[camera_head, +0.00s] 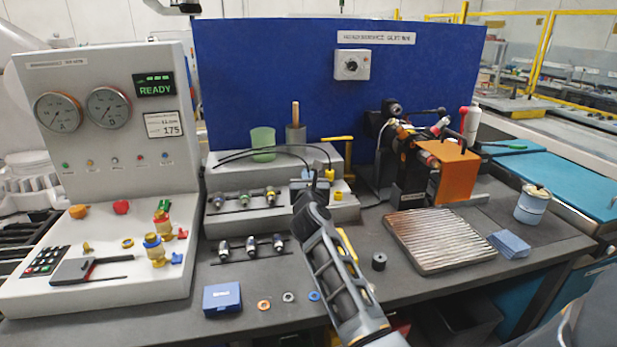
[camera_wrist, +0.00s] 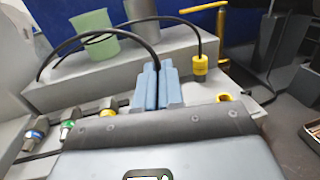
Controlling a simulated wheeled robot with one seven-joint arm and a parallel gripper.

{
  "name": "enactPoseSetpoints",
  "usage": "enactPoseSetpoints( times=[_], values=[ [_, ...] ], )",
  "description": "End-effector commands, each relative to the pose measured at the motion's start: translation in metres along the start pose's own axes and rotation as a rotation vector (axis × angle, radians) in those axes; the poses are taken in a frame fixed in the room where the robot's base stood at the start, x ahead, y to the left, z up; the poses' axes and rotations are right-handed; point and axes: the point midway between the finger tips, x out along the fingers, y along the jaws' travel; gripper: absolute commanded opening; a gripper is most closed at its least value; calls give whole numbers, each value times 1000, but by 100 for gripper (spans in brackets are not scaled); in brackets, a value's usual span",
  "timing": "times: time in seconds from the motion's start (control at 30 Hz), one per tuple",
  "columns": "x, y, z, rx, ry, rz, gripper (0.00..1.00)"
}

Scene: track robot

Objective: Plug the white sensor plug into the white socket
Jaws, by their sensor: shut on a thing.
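My gripper (camera_head: 309,186) is over the grey stepped block in the head view. In the wrist view its two pale blue fingers (camera_wrist: 158,88) are close together, with a black cable (camera_wrist: 140,28) arcing up from them. The gripper is shut on the cable's end, which I take to be the white sensor plug; the fingers hide its body and colour. Sockets with coloured rings stand left of the fingers: blue (camera_wrist: 35,136), green (camera_wrist: 67,131) and a yellowish one (camera_wrist: 107,108). I cannot make out a white socket; my gripper may hide it.
A yellow plug (camera_wrist: 199,65) on a second black cable hangs right of the fingers. A green cup (camera_head: 263,144) stands on the rear step. Black-and-silver fittings (camera_head: 250,245) lie in front of the block. A ribbed tray (camera_head: 440,240) lies at right.

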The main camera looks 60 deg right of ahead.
Motion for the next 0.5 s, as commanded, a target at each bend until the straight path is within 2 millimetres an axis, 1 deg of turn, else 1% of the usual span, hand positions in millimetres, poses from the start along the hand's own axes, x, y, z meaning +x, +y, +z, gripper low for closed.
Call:
enactPoseSetpoints(
  times=[0.5],
  values=[
    [0,0,-13,0,0,0,0]
  ],
)
